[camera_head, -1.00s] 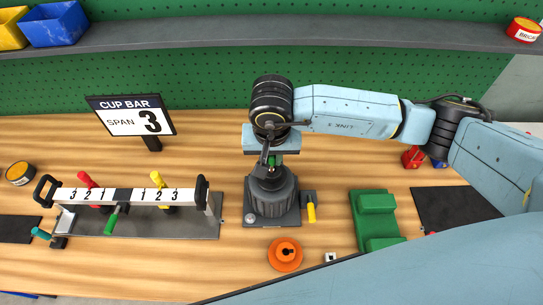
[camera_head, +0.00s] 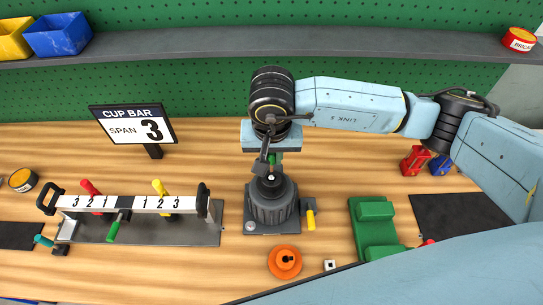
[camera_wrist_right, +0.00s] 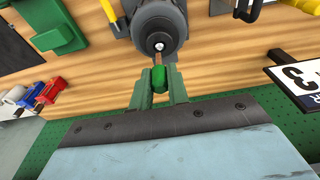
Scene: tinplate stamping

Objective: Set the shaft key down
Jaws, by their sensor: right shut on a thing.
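My right gripper (camera_head: 274,163) is shut on the shaft key (camera_wrist_right: 159,79). In the right wrist view, the key's green grip is between the green fingers (camera_wrist_right: 158,90), and a thin brownish part points toward the dark grey round post (camera_wrist_right: 160,20). The post also shows in the head view (camera_head: 271,207), under the gripper. A small bright end shows in the middle of its top. I cannot tell whether the key's tip touches the post. My left gripper is out of view.
The cup bar (camera_head: 185,204) with coloured handles stands left, below a sign (camera_head: 133,128) reading span 3. An orange round piece (camera_head: 284,262) lies in front of the post. A green block stand (camera_head: 372,228) and a dark mat (camera_head: 455,216) are to the right.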

